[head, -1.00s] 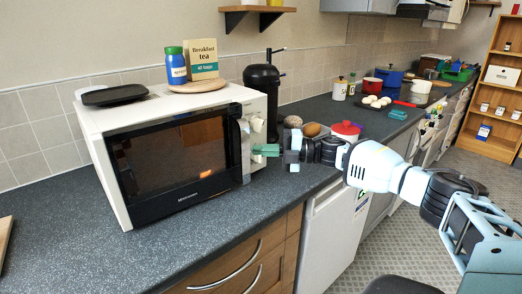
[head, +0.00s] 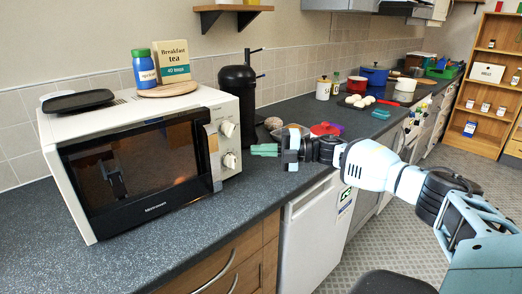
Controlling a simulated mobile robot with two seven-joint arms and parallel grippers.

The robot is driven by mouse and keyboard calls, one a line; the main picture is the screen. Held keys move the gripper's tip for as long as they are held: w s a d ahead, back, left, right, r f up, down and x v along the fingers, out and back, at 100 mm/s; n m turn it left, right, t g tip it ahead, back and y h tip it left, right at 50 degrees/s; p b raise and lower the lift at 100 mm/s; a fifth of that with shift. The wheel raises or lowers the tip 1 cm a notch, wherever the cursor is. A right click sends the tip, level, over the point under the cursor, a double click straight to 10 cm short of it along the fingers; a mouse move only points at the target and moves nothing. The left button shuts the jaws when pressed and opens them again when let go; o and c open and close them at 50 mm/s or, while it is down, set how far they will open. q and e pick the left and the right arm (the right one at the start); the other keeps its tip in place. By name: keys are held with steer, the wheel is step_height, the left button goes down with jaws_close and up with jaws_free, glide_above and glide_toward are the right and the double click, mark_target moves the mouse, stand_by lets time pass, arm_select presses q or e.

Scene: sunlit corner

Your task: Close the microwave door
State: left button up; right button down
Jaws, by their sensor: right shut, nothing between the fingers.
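The white microwave (head: 75,128) stands on the counter at the left, its front facing me. Its black glass door (head: 135,170) lies against or very close to the front; I cannot tell whether a thin gap is left. The door handle (head: 213,155) runs upright at the door's right edge, beside the control panel with two knobs (head: 229,160). My right gripper (head: 264,150) is shut and empty, its green fingertips pointing left, just right of the microwave and apart from it. My left gripper is out of view.
A black tray (head: 78,101), a blue jar (head: 144,68) and a tea box (head: 173,62) on a round board (head: 168,89) sit on the microwave. Counter in front of the microwave is clear.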

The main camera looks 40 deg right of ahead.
steer(key=s+a, duration=0.2)
steer(key=s, duration=0.4)
steer(key=s+a+f+m+t+h, duration=0.1)
steer(key=s+a, duration=0.1)
steer(key=s, duration=0.4)
steer(key=shift+s+a+p, duration=0.3)
steer(key=shift+s+p, duration=0.05)
steer(key=shift+p, duration=0.1)
steer(key=shift+w, duration=0.1)
